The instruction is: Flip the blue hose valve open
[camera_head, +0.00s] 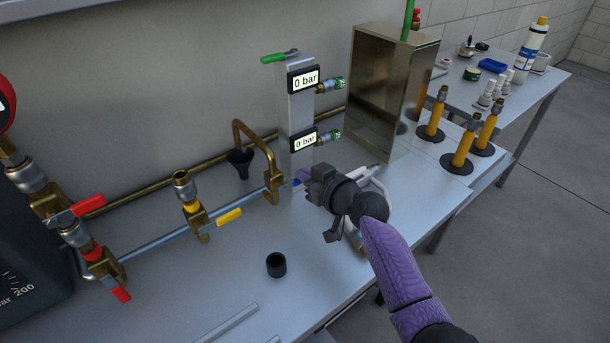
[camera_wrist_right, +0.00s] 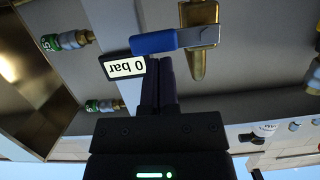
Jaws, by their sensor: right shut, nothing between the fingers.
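The blue valve handle (camera_wrist_right: 165,42) lies across the upper middle of the right wrist view, attached to a brass valve body (camera_wrist_right: 198,60) at its right end. My right gripper (camera_wrist_right: 160,68) is shut and empty, its fingertips close beneath the handle in that picture; I cannot tell whether they touch it. In the head view my right gripper (camera_head: 308,180) is at the foot of the grey gauge column (camera_head: 300,112), and a small bit of blue (camera_head: 297,182) shows by its tips; the gripper hides the rest. My left gripper is not in view.
Two displays (camera_head: 304,79) on the column read 0 bar. Brass pipes with red (camera_head: 90,204) and yellow (camera_head: 229,216) handles run along the left. A metal box (camera_head: 372,85) stands behind the gripper. A black cup (camera_head: 276,265) sits on the bench, with free surface around it.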

